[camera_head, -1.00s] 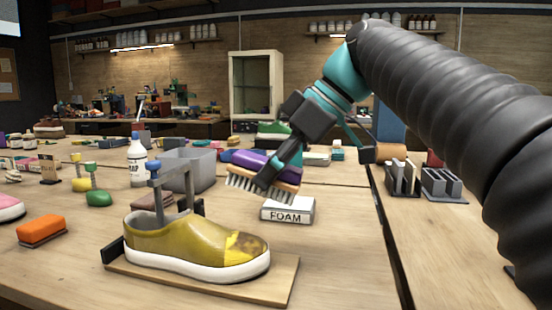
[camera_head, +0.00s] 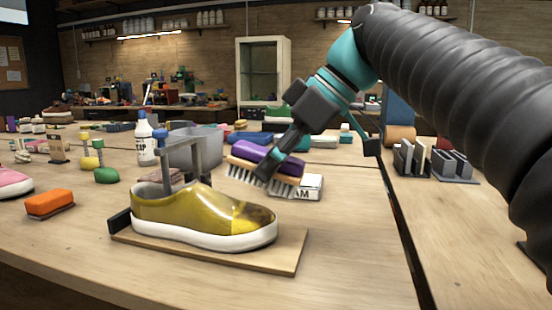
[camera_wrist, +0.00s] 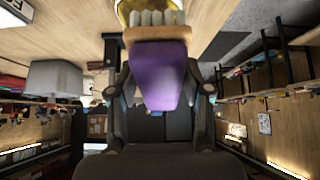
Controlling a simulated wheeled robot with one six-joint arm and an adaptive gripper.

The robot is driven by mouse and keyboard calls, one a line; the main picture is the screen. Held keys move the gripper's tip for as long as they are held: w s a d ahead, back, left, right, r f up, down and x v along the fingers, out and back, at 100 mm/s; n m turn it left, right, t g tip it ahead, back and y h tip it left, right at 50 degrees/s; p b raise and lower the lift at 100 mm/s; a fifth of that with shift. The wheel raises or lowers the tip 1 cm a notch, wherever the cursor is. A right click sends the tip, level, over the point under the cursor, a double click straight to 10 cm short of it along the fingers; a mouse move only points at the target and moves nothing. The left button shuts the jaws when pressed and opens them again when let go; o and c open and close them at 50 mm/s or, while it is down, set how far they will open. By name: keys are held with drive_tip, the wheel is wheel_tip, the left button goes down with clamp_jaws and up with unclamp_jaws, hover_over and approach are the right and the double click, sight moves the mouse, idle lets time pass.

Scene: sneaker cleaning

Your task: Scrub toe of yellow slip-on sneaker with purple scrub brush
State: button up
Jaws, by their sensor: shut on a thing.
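The yellow slip-on sneaker (camera_head: 195,215) has a white sole and sits on a wooden board (camera_head: 285,255), its toe pointing right. A brownish stain shows on the toe (camera_head: 255,213). A grey clamp post (camera_head: 198,155) rises at its heel end. My gripper (camera_head: 270,175) is shut on the purple scrub brush (camera_head: 250,153), which has a wooden body and pale bristles facing down. The brush is above and behind the toe, apart from it. In the wrist view, the purple brush (camera_wrist: 160,75) lies between my fingers, with part of the yellow sneaker (camera_wrist: 125,10) beyond the bristles.
A white block marked FOAM (camera_head: 310,187), partly hidden by the brush, lies behind the board. A grey bin (camera_head: 195,148) and a white bottle (camera_head: 145,142) stand behind the sneaker. An orange brush (camera_head: 48,203) lies at left. The table front right is clear.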

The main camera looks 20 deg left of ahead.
drive_tip(key=shift+s+a+f+b, duration=0.1)
drive_tip(key=shift+s+f+b, duration=0.55)
drive_tip(key=shift+f+b, duration=0.2)
drive_tip(key=shift+s+a+f+b, duration=0.1)
drive_tip(key=shift+s+f+b, duration=0.5)
drive_tip(key=shift+f+b, duration=0.25)
drive_tip(key=shift+a+f+b, duration=0.25)
drive_tip(key=shift+f+b, duration=0.45)
drive_tip(key=shift+f, duration=0.45)
drive_tip(key=shift+w+a+r+p, duration=0.1)
drive_tip(key=shift+w+r+p, duration=0.15)
drive_tip(key=shift+w+p, duration=0.7)
drive_tip(key=shift+w+a+p, duration=0.25)
drive_tip(key=shift+w+p, duration=0.65)
drive_tip(key=shift+w, duration=0.55)
drive_tip(key=shift+w+a+p, duration=0.2)
drive_tip(key=shift+w+p, duration=0.65)
drive_tip(key=shift+w, duration=0.75)
drive_tip(key=shift+s+a+f, duration=0.1)
drive_tip(key=shift+f, duration=0.2)
drive_tip(key=shift+r, duration=0.15)
